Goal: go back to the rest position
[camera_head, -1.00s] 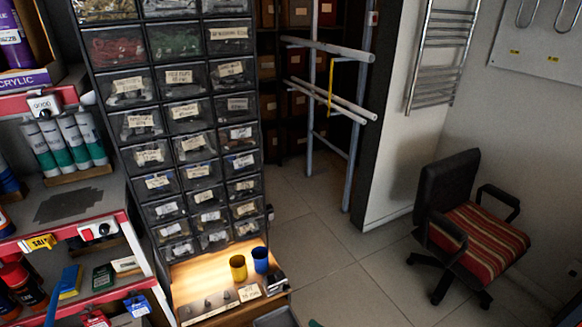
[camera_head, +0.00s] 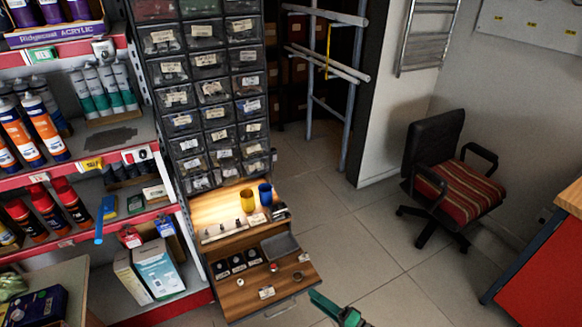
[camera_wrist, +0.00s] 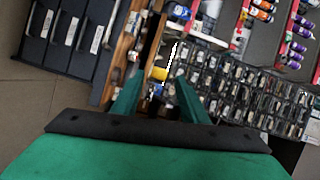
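My gripper (camera_head: 338,310) shows as a green piece at the bottom edge of the head view, in front of the pulled-out wooden drawer. In the wrist view its two green fingers (camera_wrist: 158,90) stand apart, with nothing seen held between them. Beyond the fingertips, at a distance, are a yellow cup (camera_wrist: 159,73) and a blue cup (camera_wrist: 156,90). In the head view the yellow cup (camera_head: 247,200) and blue cup (camera_head: 265,193) stand upright on the lit wooden ledge. Most of my arm is outside the head view.
A tall cabinet of small drawers (camera_head: 212,115) stands behind the ledge. The open drawer (camera_head: 290,296) juts out below it. Shelves (camera_head: 95,150) with tubes and bottles are on the left. A striped office chair (camera_head: 460,190) and red bench (camera_head: 545,265) are right. The middle floor is clear.

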